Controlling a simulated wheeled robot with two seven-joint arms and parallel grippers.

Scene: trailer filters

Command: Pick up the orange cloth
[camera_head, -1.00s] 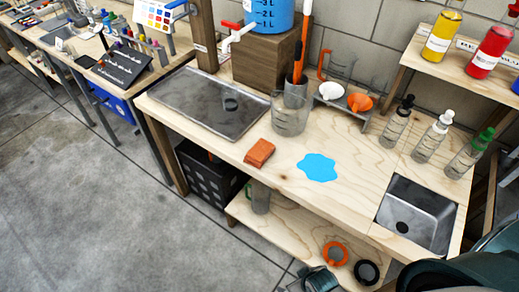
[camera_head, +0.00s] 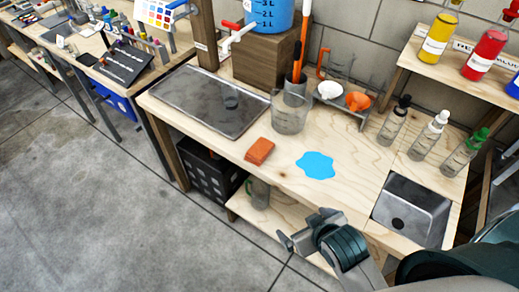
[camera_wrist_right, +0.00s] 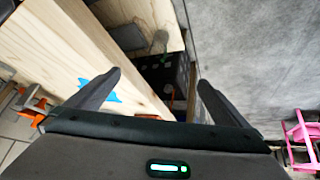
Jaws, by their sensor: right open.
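The orange cloth (camera_head: 260,151) is a small folded block lying flat near the front edge of the wooden workbench (camera_head: 235,148), left of a blue puddle shape (camera_head: 316,166). My right gripper (camera_head: 305,228) is in front of the bench, below and to the right of the cloth, apart from it. In the right wrist view the two fingers (camera_wrist_right: 160,80) are spread with nothing between them. My left gripper is not in view.
A clear beaker (camera_head: 290,113) stands behind the cloth. A metal tray (camera_head: 205,100) is to the left and a small sink (camera_head: 412,212) to the right. A black crate (camera_head: 208,172) and a lower shelf (camera_head: 280,222) are under the bench. Dropper bottles (camera_head: 428,136) stand at the right.

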